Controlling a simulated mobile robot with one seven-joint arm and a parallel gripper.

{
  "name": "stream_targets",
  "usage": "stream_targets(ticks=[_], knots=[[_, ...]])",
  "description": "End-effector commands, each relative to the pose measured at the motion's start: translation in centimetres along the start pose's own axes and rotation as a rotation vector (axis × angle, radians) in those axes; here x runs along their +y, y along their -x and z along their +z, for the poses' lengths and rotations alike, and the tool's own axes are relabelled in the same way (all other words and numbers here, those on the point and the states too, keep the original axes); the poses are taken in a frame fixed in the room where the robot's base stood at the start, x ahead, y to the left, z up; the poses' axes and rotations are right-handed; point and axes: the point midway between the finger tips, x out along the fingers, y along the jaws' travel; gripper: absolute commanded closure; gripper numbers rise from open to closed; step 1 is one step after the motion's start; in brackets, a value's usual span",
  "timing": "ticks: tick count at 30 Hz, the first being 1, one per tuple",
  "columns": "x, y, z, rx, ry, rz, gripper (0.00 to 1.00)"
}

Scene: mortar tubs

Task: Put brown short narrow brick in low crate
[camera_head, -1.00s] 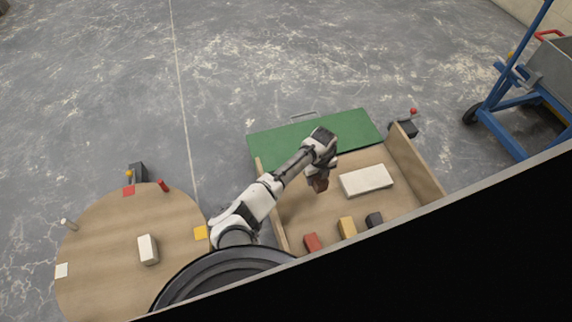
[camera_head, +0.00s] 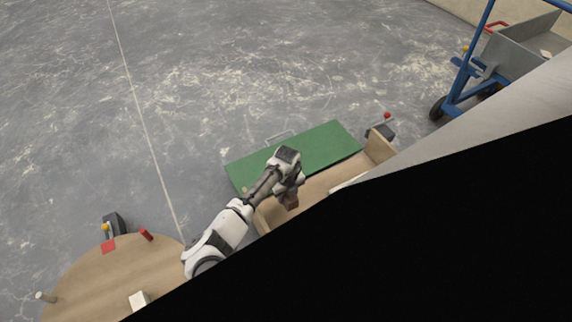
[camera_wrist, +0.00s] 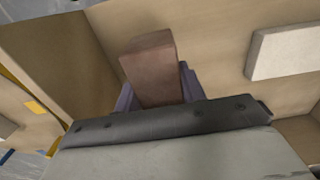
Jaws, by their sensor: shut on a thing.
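The brown short narrow brick (camera_wrist: 153,70) is held between the fingers of my gripper (camera_wrist: 158,88) in the wrist view. In the head view the brown brick (camera_head: 291,201) hangs below my gripper (camera_head: 290,187), over the wooden low-walled crate (camera_head: 312,190). The gripper is shut on the brick. In the wrist view the crate floor (camera_wrist: 215,40) lies beneath the brick, and a crate wall (camera_wrist: 50,50) rises at left. Most of the crate is hidden in the head view by a large black area. I cannot tell whether the brick touches the floor.
A white block (camera_wrist: 285,52) lies in the crate to the right of the brick. A green board (camera_head: 310,155) lies behind the crate. A round wooden table (camera_head: 90,275) with a white block (camera_head: 139,300) stands at lower left. A blue-framed cart (camera_head: 465,75) stands at upper right.

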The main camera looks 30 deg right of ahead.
Motion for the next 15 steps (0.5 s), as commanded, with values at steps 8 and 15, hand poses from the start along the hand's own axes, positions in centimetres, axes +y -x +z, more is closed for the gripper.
stream_targets(ticks=[8,15], knots=[[0.0,-4.4,0.1,-0.002,0.001,0.0,0.96],[0.0,-7.4,0.0,0.0,0.002,0.0,0.96]])
